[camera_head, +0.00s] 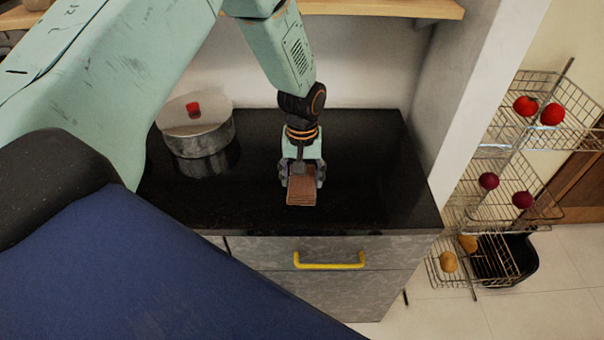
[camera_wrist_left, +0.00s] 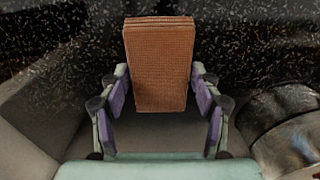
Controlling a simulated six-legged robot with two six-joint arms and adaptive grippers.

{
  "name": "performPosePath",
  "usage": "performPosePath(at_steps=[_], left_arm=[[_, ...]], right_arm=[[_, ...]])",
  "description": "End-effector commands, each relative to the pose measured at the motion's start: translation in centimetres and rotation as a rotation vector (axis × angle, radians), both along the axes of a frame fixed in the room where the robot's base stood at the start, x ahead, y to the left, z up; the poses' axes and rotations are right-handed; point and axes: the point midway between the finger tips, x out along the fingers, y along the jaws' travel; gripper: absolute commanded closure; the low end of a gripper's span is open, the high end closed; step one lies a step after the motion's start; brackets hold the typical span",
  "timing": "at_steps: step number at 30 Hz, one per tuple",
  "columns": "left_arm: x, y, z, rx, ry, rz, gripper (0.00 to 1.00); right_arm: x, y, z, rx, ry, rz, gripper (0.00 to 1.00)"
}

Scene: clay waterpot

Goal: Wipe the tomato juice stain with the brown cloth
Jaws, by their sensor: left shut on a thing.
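My left gripper (camera_head: 301,178) is shut on the brown cloth (camera_head: 301,192), a folded block with a ribbed texture. In the head view it is low over the black countertop (camera_head: 350,160); I cannot tell whether the cloth touches the surface. In the left wrist view the cloth (camera_wrist_left: 158,70) stands out past the purple-padded fingers of the gripper (camera_wrist_left: 160,95). No tomato juice stain can be made out in either view. My right gripper is not in view.
A metal pot with a red-knobbed lid (camera_head: 198,128) stands on the counter to the left. A white wall (camera_head: 480,90) bounds the counter on the right. A wire rack (camera_head: 500,180) with vegetables stands beyond it. A drawer with a yellow handle (camera_head: 329,264) is below the front edge.

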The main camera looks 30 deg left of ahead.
Motion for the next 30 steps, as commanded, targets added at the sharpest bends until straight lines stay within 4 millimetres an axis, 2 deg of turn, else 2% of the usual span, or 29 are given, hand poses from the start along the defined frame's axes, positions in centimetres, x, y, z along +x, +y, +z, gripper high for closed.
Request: performPosePath(at_steps=[2,4,11,24,30], left_arm=[[-0.1,0.0,0.4,0.0,0.001,-0.001,0.66],[0.0,0.0,2.3,0.0,-0.004,-0.003,0.66],[-0.1,-0.1,3.6,0.0,-0.001,-0.004,0.66],[0.0,-0.7,7.7,0.001,-0.001,-0.011,0.66],[0.1,-0.8,8.4,0.001,-0.001,-0.013,0.66]], right_arm=[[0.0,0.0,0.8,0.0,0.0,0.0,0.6],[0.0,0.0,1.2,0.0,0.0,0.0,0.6],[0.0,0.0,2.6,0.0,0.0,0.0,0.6],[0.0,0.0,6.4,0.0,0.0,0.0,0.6],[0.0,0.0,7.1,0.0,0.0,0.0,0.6]])
